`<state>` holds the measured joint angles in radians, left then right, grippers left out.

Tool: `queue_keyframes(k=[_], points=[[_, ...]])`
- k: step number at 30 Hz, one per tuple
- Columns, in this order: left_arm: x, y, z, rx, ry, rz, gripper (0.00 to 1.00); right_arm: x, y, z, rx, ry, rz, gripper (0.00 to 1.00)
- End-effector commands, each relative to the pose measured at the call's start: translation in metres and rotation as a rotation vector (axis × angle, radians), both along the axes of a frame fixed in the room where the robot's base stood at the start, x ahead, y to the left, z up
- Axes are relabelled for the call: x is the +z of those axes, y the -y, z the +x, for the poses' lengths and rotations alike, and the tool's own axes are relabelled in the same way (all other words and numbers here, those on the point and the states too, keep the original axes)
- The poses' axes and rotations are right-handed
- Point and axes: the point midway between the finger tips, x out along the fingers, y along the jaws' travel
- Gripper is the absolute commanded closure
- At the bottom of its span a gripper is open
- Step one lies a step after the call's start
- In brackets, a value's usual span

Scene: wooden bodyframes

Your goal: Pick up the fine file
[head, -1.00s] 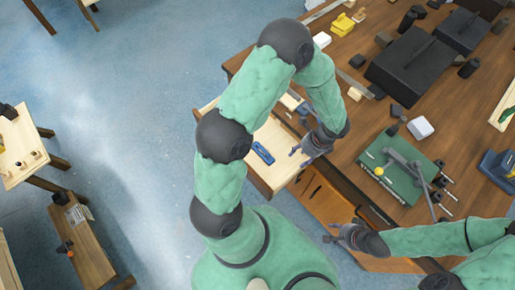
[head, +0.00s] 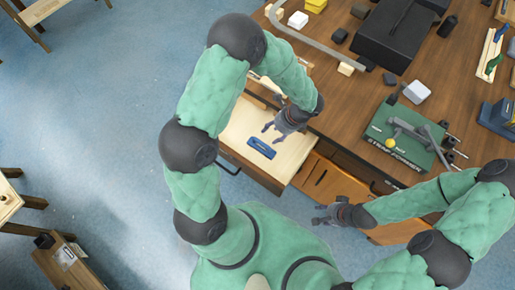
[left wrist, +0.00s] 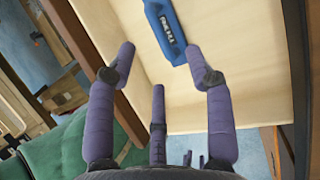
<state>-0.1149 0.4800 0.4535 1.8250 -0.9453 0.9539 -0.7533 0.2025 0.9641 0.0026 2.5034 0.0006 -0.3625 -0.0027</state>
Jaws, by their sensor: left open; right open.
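The fine file (head: 261,148) is a blue piece with a lettered face. It lies in an open drawer with a pale wooden bottom (head: 238,127). In the left wrist view the fine file (left wrist: 166,28) lies at the top, its near end just beyond my fingertips. My left gripper (head: 270,127) is over the drawer, beside the file, open and empty; its spread fingers also show in the left wrist view (left wrist: 160,62). My right gripper (head: 319,214) is open and empty, in front of the orange-brown cabinet front.
An orange-brown panel (head: 329,184) is right of the drawer. The floor at left is mostly clear.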

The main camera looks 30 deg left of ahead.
Motion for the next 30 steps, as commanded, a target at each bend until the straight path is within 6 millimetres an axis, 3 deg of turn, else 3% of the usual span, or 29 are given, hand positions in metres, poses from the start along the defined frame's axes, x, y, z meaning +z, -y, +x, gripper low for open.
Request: queue_keyframes(k=[9, 17, 24, 30], points=[[-0.04, -0.016, -0.008, 0.002, -0.002, 0.0, 0.47, -0.01, 0.0, 0.0, 0.0, 0.001, 0.0, 0.56], [-0.055, -0.023, -0.011, 0.001, -0.001, -0.001, 0.47, -0.013, 0.0, 0.0, 0.0, 0.001, 0.0, 0.56], [-0.085, -0.032, -0.023, 0.002, -0.004, 0.0, 0.47, -0.023, 0.0, 0.0, 0.0, 0.001, 0.0, 0.56], [-0.098, -0.038, -0.025, 0.001, -0.001, -0.001, 0.47, -0.026, 0.0, 0.0, 0.0, 0.001, 0.0, 0.56]])
